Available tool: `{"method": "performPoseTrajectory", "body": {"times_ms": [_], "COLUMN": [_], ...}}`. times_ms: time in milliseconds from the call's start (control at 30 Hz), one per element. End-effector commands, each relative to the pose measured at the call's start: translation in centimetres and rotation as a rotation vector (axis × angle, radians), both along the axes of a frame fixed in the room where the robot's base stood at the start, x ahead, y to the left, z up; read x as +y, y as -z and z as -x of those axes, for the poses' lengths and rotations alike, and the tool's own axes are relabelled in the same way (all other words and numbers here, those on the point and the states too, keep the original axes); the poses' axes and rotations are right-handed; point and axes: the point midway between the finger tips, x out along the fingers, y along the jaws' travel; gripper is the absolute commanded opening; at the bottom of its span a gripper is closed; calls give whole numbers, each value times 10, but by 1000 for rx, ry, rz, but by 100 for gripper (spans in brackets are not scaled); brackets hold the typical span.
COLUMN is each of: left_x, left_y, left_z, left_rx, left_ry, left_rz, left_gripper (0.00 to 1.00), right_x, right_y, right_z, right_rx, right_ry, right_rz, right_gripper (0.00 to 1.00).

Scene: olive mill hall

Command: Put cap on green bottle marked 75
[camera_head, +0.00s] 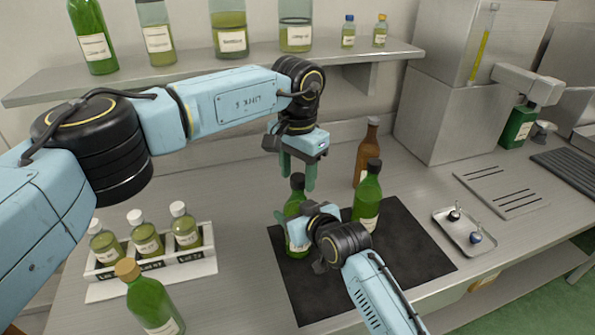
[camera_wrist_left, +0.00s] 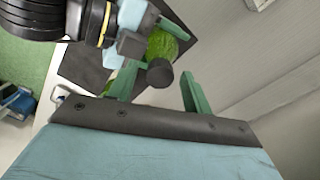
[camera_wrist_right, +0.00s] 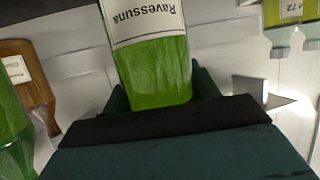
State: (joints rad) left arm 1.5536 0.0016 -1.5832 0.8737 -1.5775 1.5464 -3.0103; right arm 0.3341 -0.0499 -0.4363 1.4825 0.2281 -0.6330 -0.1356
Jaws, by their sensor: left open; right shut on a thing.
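My right gripper (camera_wrist_right: 160,92) is shut on a green bottle (camera_head: 293,208) with a white label, upright at the mat's left side. In the right wrist view the label reads "Ravessuna", upside down; I see no 75. A black cap (camera_head: 297,181) is at the bottle's top; it also shows in the left wrist view (camera_wrist_left: 160,73). My left gripper (camera_head: 297,172) is open just above, its green fingers pointing down on either side of the cap without visibly gripping it. A second green bottle (camera_head: 367,198) with a dark top stands to the right on the mat.
A dark mat (camera_head: 415,248) lies beneath the bottles. A brown bottle (camera_head: 366,150) stands behind. A tray (camera_head: 455,232) with two small stoppers lies right. A white rack (camera_head: 200,265) of white-capped bottles and a corked green bottle (camera_head: 150,300) stand left. A shelf (camera_head: 190,72) runs behind.

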Motion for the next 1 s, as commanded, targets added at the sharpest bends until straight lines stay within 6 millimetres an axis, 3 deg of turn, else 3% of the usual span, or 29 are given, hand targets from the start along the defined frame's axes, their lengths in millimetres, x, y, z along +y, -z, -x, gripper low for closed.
{"method": "performPoseTrajectory", "body": {"times_ms": [433, 800, 1000], "left_x": [0, 0, 0], "left_y": [-44, -45, -47], "left_z": [0, 0, 0], "left_rx": [-1, -1, 0], "left_ry": [-2, -23, -232], "left_rz": [0, 0, 2], "left_gripper": [50, 47, 47], "right_x": [-1, -1, -1], "right_y": [1, 1, 1], "right_z": [0, 0, 0], "right_rx": [1, 1, 1], "right_ry": [0, 0, 0], "right_rz": [3, 3, 3], "right_gripper": [0, 0, 0]}}
